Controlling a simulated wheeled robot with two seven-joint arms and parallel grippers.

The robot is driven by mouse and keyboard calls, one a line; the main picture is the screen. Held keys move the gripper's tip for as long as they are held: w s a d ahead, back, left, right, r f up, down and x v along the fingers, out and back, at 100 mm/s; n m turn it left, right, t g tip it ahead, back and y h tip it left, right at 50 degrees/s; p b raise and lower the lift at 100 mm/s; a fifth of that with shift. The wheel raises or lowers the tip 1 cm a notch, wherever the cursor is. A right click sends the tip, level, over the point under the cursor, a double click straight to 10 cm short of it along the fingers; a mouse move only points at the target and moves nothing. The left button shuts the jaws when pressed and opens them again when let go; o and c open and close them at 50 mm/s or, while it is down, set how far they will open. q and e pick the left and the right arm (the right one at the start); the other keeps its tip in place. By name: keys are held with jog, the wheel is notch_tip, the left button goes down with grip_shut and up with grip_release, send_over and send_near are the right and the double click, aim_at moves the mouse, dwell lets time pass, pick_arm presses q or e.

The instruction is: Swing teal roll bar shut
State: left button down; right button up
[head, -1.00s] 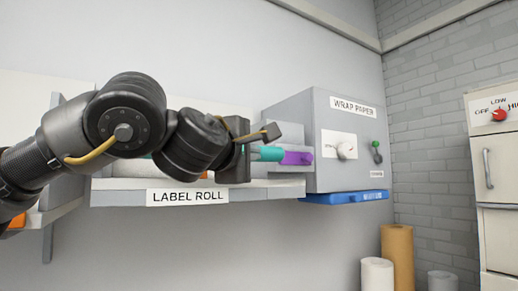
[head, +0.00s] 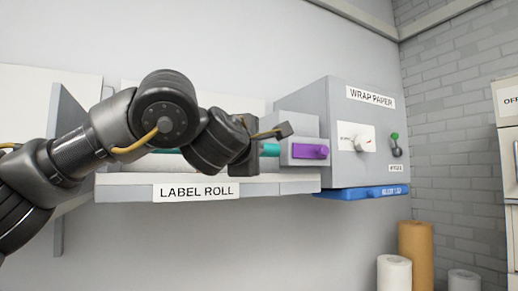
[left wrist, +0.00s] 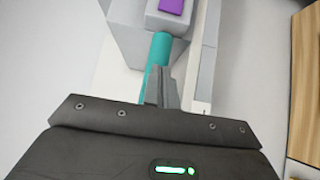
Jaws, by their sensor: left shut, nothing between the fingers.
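The teal roll bar (head: 270,150) shows at the label roll shelf, with its right end at a grey block (head: 296,162). That block carries a purple piece (head: 310,151). My left gripper (head: 284,130) is shut and empty, in front of the bar in the head view and hiding part of it. In the left wrist view, the shut fingers (left wrist: 161,88) overlap the near part of the teal bar (left wrist: 161,48), which runs up to the block with the purple piece (left wrist: 172,5). I cannot tell whether the fingers touch the bar. My right gripper is not in view.
The shelf (head: 125,191) bears a LABEL ROLL sign (head: 196,192). Right of it stands the grey WRAP PAPER box (head: 345,110) with a dial and a green-tipped lever (head: 395,136). A blue piece (head: 360,193) lies beneath it. Paper rolls (head: 415,250) stand lower right.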

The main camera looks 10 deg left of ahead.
pick_arm(q)
jog(key=s+d+b, duration=0.5)
jog(key=s+d, duration=0.3)
jog(key=s, duration=0.3)
jog(key=shift+s+f, duration=0.3)
jog(key=shift+f, duration=0.05)
jog(key=shift+w, duration=0.1)
